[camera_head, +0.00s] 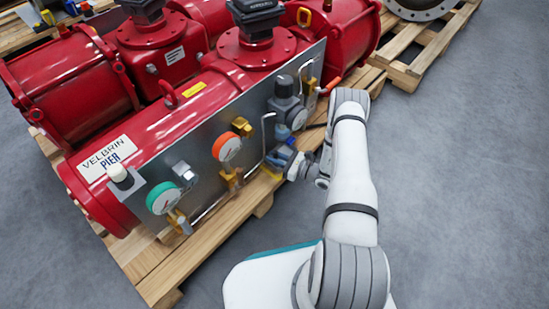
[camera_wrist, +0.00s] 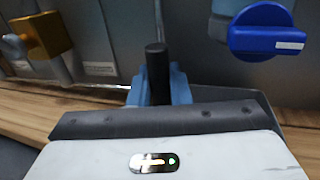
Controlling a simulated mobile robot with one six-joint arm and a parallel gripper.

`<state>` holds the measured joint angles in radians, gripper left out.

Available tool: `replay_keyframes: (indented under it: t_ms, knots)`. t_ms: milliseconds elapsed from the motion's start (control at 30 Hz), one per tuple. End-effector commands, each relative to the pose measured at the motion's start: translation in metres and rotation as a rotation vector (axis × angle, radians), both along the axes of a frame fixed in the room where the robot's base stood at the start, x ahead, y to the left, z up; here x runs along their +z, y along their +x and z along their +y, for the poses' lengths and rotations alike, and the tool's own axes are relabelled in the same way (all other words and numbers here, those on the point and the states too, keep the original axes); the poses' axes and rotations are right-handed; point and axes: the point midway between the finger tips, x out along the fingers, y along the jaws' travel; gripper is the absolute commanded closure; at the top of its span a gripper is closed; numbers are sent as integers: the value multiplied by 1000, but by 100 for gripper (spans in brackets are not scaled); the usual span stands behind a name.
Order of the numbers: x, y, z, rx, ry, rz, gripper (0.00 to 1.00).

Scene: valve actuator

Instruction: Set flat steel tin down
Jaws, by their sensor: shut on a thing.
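My gripper (camera_head: 298,167) is at the end of my white arm, low in front of the steel panel of the red valve actuator. In the wrist view its white and dark housing fills the bottom. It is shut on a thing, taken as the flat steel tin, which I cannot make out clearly. A blue part with a black upright post (camera_wrist: 157,75) stands just beyond the housing. I cannot tell whether the tin touches anything below.
The red actuator (camera_head: 165,130) rests on a wooden pallet (camera_head: 150,262). Its panel carries a green gauge (camera_head: 163,198), an orange gauge (camera_head: 226,147) and fittings close to my gripper. A blue knob (camera_wrist: 266,30) is near at upper right. Grey floor (camera_head: 460,190) is clear at right.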

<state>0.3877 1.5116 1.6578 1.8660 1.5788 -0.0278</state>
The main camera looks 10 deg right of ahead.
Motion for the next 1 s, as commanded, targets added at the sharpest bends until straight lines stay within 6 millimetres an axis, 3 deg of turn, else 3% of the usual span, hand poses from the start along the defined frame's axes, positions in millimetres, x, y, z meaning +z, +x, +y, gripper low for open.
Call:
replay_keyframes:
  t_ms: [267, 567, 733, 1000]
  knots:
    - [1, 0, 0, 1, 0, 0, 62]
    - [3, 0, 1, 1, 0, 0, 61]
    - [20, 0, 1, 2, -1, -1, 61]
    - [16, -41, -52, -4, 1, 1, 61]
